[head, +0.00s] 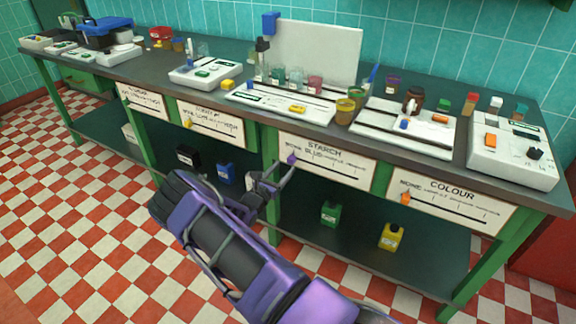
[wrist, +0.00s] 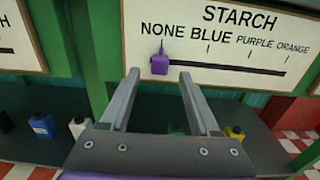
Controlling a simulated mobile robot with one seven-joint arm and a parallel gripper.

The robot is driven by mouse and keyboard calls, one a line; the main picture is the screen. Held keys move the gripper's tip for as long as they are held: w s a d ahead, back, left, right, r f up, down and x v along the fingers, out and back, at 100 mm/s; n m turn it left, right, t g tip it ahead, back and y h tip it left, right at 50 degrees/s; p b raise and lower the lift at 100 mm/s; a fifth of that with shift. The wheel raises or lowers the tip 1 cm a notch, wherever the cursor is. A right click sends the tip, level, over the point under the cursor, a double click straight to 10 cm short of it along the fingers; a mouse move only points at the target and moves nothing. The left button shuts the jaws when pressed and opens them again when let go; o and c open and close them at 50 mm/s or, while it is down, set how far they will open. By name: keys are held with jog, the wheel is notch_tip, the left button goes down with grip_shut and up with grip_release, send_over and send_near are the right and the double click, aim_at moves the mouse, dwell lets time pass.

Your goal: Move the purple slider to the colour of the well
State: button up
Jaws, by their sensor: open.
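The purple slider (wrist: 159,65) sits at the left end of the black slot on the white STARCH panel (wrist: 225,30), below the word NONE. BLUE, PURPLE and ORANGE are marked to its right. In the head view, the slider (head: 291,158) shows at the panel's left end. My gripper (wrist: 159,75) is open and empty, pointing at the panel. In the wrist view its fingertips lie either side of and just below the slider; I cannot tell whether they reach it. I cannot single out the well or its colour among the small items on the bench.
The COLOUR panel (head: 450,198) with an orange slider (head: 405,198) is to the right. Another panel (head: 211,124) with a yellow slider is to the left. Jars and white trays crowd the bench above. Bottles, including a green one (head: 329,213), stand on the lower shelf.

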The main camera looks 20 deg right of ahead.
aim_at(290, 161)
jog(key=shift+x, duration=2.1)
grip_shut()
